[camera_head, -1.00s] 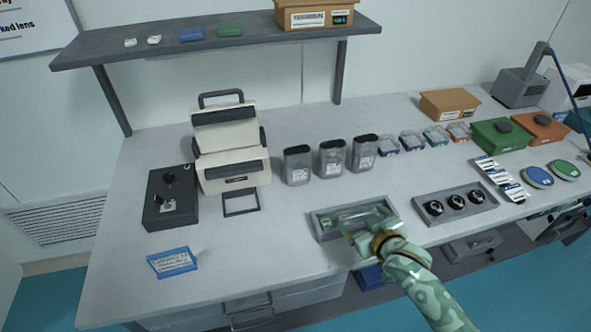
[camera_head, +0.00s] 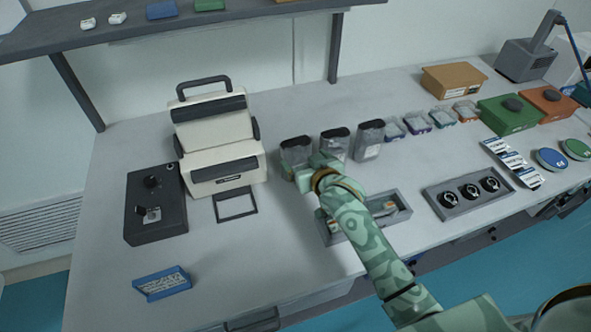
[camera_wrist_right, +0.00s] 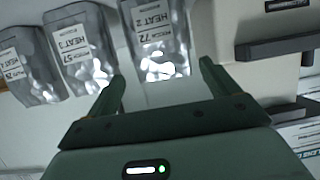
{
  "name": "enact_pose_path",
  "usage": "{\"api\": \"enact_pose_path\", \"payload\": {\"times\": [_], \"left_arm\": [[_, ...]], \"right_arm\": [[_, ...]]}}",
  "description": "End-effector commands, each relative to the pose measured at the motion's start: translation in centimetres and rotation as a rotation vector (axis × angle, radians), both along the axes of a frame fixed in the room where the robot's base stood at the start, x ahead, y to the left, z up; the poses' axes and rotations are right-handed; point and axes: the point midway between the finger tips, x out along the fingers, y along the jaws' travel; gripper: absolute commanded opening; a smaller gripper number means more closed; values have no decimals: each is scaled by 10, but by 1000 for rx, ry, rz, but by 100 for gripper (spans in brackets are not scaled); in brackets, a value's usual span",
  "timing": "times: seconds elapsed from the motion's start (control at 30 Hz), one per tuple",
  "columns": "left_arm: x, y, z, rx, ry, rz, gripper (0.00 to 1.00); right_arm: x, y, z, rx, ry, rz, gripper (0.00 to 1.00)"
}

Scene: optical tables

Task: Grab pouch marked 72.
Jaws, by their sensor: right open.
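The pouch marked 72 (camera_wrist_right: 158,38) is silver with a white label and stands between and ahead of the fingertips in the right wrist view. In the head view it is the leftmost of three grey pouches (camera_head: 295,148), its lower part hidden by my gripper. My right gripper (camera_head: 306,170) is in front of it; its open fingers also show in the right wrist view (camera_wrist_right: 162,76), with no visible grip on the pouch. A pouch marked 57 (camera_wrist_right: 83,48) and another pouch (camera_wrist_right: 30,65) stand beside it. My left gripper is not in view.
A cream sealing machine (camera_head: 218,145) stands close to the left of the pouches. A grey tray (camera_head: 404,212) lies under my right forearm. A black control box (camera_head: 155,215) and a blue-framed card (camera_head: 162,284) are farther left.

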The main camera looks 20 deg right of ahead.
Motion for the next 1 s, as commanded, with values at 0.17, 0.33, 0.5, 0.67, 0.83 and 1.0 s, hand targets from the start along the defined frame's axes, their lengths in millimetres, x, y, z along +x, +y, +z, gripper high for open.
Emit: {"api": "enact_pose_path", "payload": {"times": [0.17, 0.33, 0.5, 0.67, 0.83, 1.0], "left_arm": [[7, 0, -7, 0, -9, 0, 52], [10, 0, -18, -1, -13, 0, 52], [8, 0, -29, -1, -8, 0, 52], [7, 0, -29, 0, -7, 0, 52], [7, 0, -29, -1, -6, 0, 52], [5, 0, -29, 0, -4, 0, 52]], "right_arm": [[18, 2, -9, 0, 0, 0, 87], [35, 4, -21, 1, 0, 0, 87], [58, 7, -33, 0, 0, 1, 87], [64, 8, -33, 0, 0, 1, 87], [64, 8, -32, 0, 0, 1, 79], [63, 8, -33, 0, 0, 1, 32]]}}
